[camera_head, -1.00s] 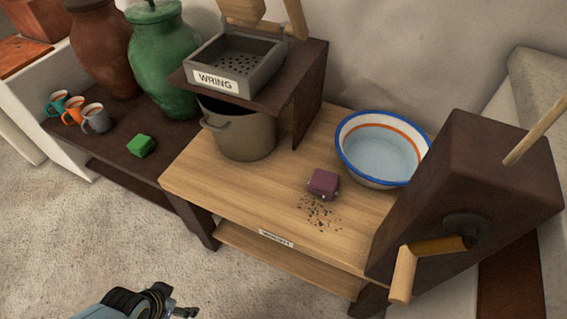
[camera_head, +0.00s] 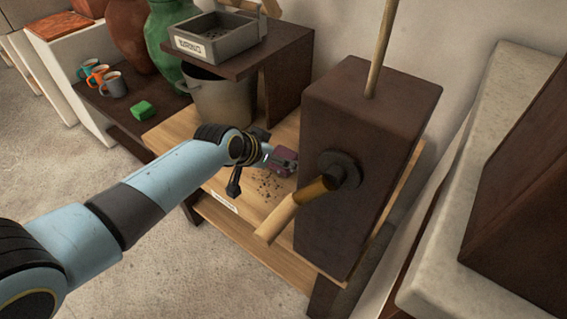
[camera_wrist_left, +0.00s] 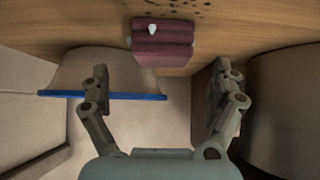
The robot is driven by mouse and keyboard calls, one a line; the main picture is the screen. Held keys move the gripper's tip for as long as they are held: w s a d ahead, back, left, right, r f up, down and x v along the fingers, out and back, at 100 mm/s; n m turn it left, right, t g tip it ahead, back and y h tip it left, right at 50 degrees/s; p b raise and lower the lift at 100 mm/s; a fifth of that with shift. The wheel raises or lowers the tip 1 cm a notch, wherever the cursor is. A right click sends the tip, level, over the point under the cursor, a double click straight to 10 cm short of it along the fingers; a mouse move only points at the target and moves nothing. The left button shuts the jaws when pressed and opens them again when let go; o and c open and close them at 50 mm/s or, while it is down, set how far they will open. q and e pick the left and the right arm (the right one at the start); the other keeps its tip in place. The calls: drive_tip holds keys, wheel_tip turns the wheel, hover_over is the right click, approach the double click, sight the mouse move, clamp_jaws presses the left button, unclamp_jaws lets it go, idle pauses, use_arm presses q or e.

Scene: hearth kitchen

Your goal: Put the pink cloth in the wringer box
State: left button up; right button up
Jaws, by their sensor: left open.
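The pink cloth (camera_head: 287,157) is a small folded purple-pink block on the wooden table, by a scatter of dark crumbs. In the left wrist view the cloth (camera_wrist_left: 162,45) shows its folds and pale specks, ahead of and between the spread fingers. My left gripper (camera_head: 278,160) is at the cloth in the head view, partly overlapping it; the gripper (camera_wrist_left: 162,88) is open and empty in the wrist view. The grey box labelled WRING (camera_head: 215,38), with a perforated floor, stands on a dark raised shelf at the back. My right gripper is out of view.
A tall dark crank box (camera_head: 362,120) with a wooden handle stands close right of my left gripper. A grey pot (camera_head: 222,103) sits under the shelf (camera_head: 285,42). A green block (camera_head: 144,110) and several mugs (camera_head: 112,84) are at left.

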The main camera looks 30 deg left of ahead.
sight(283, 155)
use_arm(q)
drive_tip(key=b+x, duration=0.1)
drive_tip(key=x, duration=0.2)
drive_tip(key=shift+f, duration=0.25)
drive_tip(key=shift+w+f+b, duration=0.35)
drive_tip(key=shift+w+b, duration=0.15)
drive_tip(key=shift+w, duration=0.05)
drive_tip(key=shift+r, duration=0.1)
drive_tip(key=c, duration=1.5)
drive_tip(key=shift+r, duration=0.1)
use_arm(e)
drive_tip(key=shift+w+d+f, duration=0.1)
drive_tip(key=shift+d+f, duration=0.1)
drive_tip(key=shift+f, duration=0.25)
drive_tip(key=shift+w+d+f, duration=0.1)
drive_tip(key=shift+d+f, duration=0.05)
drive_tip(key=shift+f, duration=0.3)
